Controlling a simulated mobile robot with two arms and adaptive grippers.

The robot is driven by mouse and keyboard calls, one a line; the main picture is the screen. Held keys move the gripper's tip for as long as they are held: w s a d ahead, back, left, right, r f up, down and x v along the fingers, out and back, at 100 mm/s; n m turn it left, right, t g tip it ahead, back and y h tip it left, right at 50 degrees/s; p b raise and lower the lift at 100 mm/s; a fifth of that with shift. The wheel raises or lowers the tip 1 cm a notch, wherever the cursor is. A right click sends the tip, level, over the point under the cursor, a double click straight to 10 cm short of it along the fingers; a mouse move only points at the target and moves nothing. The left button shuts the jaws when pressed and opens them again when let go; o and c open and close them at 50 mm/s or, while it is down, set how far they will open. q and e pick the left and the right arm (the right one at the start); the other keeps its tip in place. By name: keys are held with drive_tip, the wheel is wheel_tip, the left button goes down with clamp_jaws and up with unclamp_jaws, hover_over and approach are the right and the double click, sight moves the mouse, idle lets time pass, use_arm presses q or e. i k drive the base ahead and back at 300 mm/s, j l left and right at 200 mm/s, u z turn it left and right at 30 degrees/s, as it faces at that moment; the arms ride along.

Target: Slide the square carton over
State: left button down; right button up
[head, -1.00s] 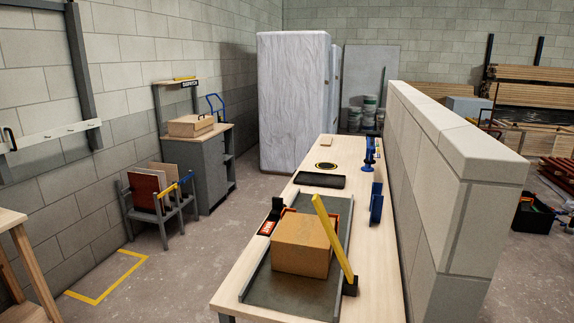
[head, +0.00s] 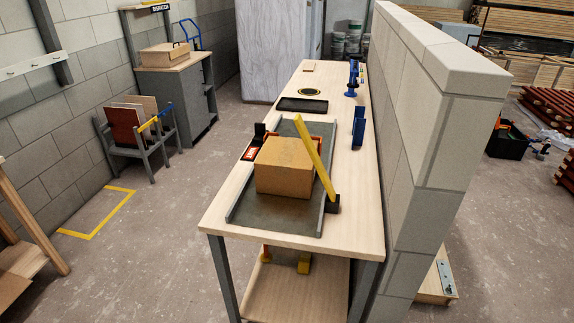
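The square carton (head: 284,168) is a brown cardboard box. It sits on a dark grey tray-like slab (head: 275,211) with raised side edges, on the near part of a long light-wood workbench (head: 215,217). A yellow bar (head: 314,158) slants up from a black block (head: 333,203) at the carton's right and crosses in front of its right edge. A reddish-orange edge shows behind the carton, mostly hidden by it. Neither of my grippers is in view.
A black tray (head: 302,104), a round black-and-yellow disc (head: 310,92) and blue fixtures (head: 358,128) stand farther along the bench. A block wall (head: 425,150) runs close along its right side. A chair-like rack (head: 140,140) and cabinet stand left.

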sight(283, 166)
drive_tip(key=j+z, duration=0.15)
drive_tip(key=z, duration=0.2)
drive_tip(key=i+j+z, duration=0.1)
drive_tip(key=z, duration=0.25)
drive_tip(key=j+z, duration=0.2)
drive_tip(key=z, duration=0.15)
drive_tip(key=j+z, duration=0.3)
drive_tip(key=j, duration=0.4)
drive_tip(key=j+z, duration=0.25)
drive_tip(key=j, duration=0.45)
drive_tip(key=k+j+z, duration=0.15)
drive_tip(key=j+z, duration=0.15)
drive_tip(key=j, duration=0.4)
